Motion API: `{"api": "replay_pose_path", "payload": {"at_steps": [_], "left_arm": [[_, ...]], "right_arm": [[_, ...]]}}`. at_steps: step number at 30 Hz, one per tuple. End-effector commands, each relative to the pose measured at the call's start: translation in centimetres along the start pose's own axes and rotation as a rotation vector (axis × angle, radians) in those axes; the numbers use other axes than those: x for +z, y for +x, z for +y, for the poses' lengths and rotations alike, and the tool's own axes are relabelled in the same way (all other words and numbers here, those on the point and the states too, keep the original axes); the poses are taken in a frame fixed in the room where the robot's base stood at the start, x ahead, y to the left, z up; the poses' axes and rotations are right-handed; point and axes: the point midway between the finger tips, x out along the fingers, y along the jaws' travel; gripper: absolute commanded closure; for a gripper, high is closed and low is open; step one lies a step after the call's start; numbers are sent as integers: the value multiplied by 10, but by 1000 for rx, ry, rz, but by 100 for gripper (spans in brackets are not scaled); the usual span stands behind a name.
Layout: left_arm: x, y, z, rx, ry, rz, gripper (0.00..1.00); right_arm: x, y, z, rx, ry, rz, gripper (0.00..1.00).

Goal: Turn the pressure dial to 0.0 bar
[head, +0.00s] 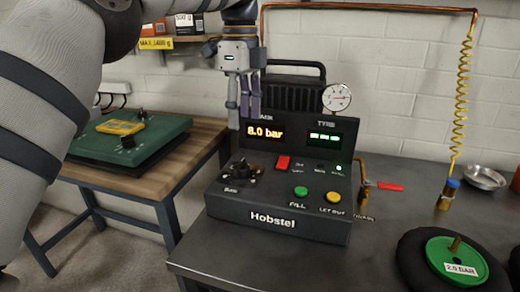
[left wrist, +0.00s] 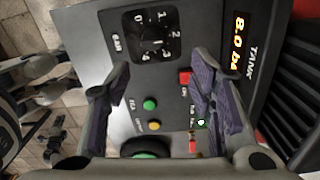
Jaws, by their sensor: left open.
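The black pressure dial (head: 242,169) sits at the left of the sloped panel on the dark Hobstel compressor (head: 275,220). In the left wrist view the dial (left wrist: 154,36) has a ring of numbers from 0 to 4; I cannot tell where its pointer stands. The TANK display (head: 265,132) reads 8.0 bar, and the TYRE display (head: 325,136) shows green dashes. My left gripper (head: 243,106) is open and empty, pointing down above the dial and in front of the TANK display's left edge. Its two fingers also show in the left wrist view (left wrist: 160,80), apart from the dial.
A red switch (head: 283,162), a green FILL button (head: 300,192) and a yellow button (head: 333,198) are near the dial. A red-handled valve (head: 388,187) and a tyre with a green hub (head: 455,258) are to the right. A wooden bench (head: 150,165) stands at left.

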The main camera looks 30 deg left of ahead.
Motion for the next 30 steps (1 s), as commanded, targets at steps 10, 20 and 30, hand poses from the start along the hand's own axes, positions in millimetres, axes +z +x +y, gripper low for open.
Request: {"api": "replay_pose_path", "payload": {"at_steps": [10,20,30], "left_arm": [[0,78,2,2,1,1,51],[0,117,0,-1,0,0,51],[0,118,0,-1,0,0,83]], "right_arm": [[-3,-8,0,-1,0,19,100],[-4,-10,0,-1,1,24,100],[-4,-10,0,-1,1,24,100]]}}
